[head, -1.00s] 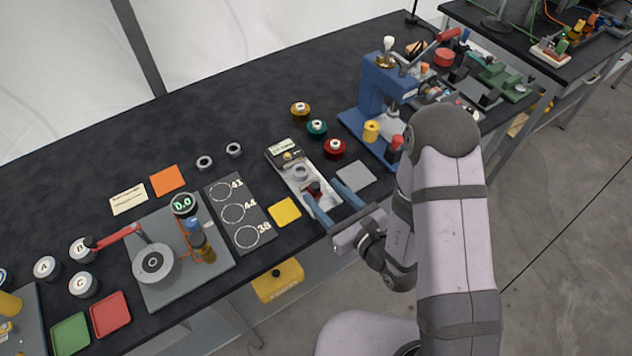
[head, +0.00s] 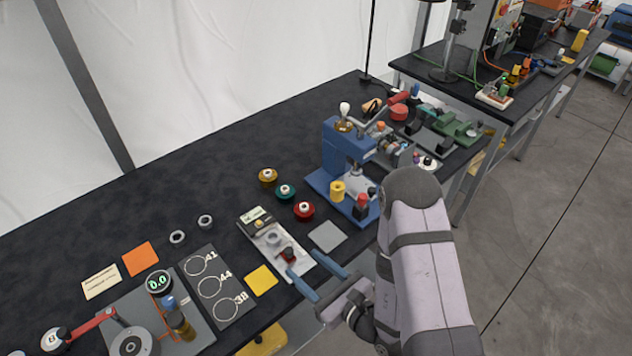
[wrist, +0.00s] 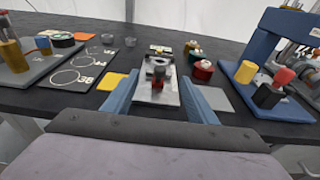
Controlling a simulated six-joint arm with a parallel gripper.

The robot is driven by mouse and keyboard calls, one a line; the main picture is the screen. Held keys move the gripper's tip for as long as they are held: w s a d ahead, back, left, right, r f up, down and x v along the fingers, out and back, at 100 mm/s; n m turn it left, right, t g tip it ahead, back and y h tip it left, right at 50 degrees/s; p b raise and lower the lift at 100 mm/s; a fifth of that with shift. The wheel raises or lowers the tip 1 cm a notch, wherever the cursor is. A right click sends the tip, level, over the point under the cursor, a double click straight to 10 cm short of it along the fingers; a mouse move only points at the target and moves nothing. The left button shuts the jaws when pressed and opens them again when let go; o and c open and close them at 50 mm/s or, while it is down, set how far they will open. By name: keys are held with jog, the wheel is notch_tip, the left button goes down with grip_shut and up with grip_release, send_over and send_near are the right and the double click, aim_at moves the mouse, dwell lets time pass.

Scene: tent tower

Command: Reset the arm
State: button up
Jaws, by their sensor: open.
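My gripper (head: 319,284) has two blue fingers and is at the front edge of the black table (head: 150,195). The fingers are apart with nothing between them. In the wrist view my gripper (wrist: 160,100) faces a silver fixture (wrist: 168,70) with a red-and-black knob, which lies beyond the fingertips. In the head view this fixture (head: 270,240) lies on the table just behind and left of the fingers.
A blue press (head: 345,155) stands right of the fixture. A grey square (head: 327,237) and a yellow square (head: 261,280) lie on either side of the fixture. Several colored spools, including a red one (head: 304,210), stand behind. A ring board (head: 215,287) is at left.

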jog(key=s+a+r+n+g+y, duration=0.1)
jog(key=s+a+g, duration=0.1)
jog(key=s+a+r+n+g+y, duration=0.1)
jog(key=a, duration=0.1)
jog(key=shift+r+n+y, duration=0.3)
jog(key=shift+r, duration=0.05)
jog(key=s+d+r+n+g+h, duration=0.1)
jog(key=s+d+n+g+h, duration=0.15)
jog(key=s+n+g, duration=1.15)
jog(key=d+f+n+t+h, duration=0.3)
jog(key=d+n+h, duration=0.3)
jog(key=d, duration=0.6)
jog(key=w+d+r+n+t+h, duration=0.4)
jog(key=w+d+t+h, duration=0.15)
jog(key=w+d, duration=0.5)
jog(key=s+g, duration=0.1)
jog(key=s+r, duration=0.1)
jog(key=s, duration=0.1)
jog(key=s+a+r+g, duration=0.1)
jog(key=s, duration=0.1)
jog(key=shift+a+g, duration=0.1)
jog(key=shift+g, duration=0.25)
